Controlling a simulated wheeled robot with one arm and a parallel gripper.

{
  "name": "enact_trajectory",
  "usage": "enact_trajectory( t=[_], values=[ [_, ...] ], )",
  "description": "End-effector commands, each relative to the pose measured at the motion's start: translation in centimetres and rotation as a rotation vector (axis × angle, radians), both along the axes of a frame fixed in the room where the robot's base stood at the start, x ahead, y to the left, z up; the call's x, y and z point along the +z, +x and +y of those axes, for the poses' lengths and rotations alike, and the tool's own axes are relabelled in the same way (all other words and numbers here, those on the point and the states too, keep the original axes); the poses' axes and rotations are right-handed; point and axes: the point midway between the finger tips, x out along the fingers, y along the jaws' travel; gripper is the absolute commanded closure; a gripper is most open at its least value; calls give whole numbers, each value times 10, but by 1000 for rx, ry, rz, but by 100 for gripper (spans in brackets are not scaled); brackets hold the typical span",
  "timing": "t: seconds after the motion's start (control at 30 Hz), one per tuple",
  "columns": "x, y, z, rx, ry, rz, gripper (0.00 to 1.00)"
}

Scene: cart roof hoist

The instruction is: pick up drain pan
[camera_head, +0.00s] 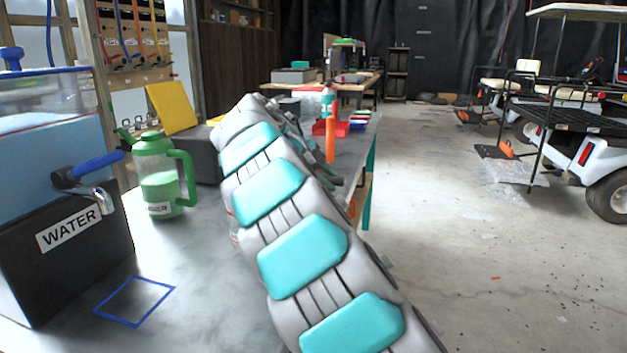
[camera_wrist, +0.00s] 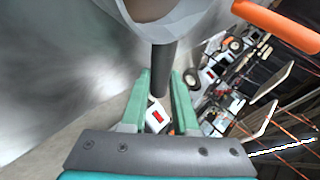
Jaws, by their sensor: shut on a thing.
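In the wrist view, my gripper (camera_wrist: 161,82) has its two teal fingers on either side of a dark grey bar (camera_wrist: 163,68). The bar runs up to a pale, rounded rim with a brownish surface, which looks like the drain pan (camera_wrist: 160,10). Only part of it shows at the top edge. My gripper is shut on the dark bar, seemingly the pan's handle. In the head view my arm hides the gripper and the pan, so I cannot tell whether the pan touches the table.
The grey workbench (camera_head: 200,260) holds a black WATER container (camera_head: 75,240) at left, a green-lidded jug (camera_head: 160,185), and a yellow panel (camera_head: 172,107). An orange cylinder (camera_head: 330,140) and red bins (camera_head: 342,128) stand beyond my arm. Open floor (camera_head: 470,260) and white carts (camera_head: 590,150) lie right.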

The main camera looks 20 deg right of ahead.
Motion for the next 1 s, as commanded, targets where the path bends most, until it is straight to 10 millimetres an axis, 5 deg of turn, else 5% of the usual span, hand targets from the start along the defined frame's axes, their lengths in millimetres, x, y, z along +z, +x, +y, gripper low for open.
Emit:
enact_trajectory(
  t=[0.27,1.0],
  values=[
    [13,0,0,1,0,1,100],
    [94,1,1,4,-2,-3,100]
  ],
)
